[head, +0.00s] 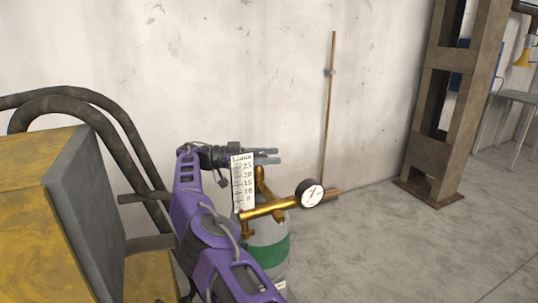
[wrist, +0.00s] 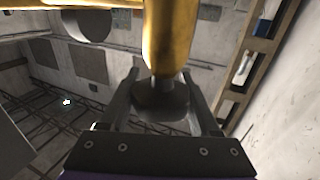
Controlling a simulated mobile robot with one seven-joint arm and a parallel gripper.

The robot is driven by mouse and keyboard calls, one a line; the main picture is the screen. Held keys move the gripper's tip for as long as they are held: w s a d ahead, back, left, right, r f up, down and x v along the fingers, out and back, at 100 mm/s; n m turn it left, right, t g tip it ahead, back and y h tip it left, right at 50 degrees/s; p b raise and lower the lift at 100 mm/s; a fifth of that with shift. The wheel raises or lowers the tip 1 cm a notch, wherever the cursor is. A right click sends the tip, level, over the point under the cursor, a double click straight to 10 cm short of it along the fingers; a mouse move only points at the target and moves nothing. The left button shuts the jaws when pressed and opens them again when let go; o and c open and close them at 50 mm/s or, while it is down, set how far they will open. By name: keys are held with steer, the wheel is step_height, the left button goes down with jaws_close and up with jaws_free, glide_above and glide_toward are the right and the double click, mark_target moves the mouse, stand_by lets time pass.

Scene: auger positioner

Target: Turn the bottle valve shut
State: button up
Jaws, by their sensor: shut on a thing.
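The bottle (head: 270,250), grey with a green band, stands on the floor near the wall. A brass fitting (head: 265,210) rises from it and carries a round white dial gauge (head: 311,193). My gripper (head: 268,157) is at the top of the brass stem, its fingers pointing right. In the wrist view my gripper (wrist: 165,88) is shut on the dark grey bottle valve (wrist: 160,98), with a finger on each side. The brass stem (wrist: 163,40) runs from the valve to the top of that view. The head view hides most of the valve.
A white flow scale (head: 242,182) stands close beside my gripper. A yellow and grey machine (head: 60,220) with dark hoses (head: 90,95) fills the left. A thin rod (head: 328,110) leans at the wall, and a rusty steel column (head: 440,110) stands right.

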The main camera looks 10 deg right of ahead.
steer(key=o, duration=1.4)
steer(key=shift+c, duration=0.2)
step_height(320, 180, up, 10)
steer(key=p, duration=0.3)
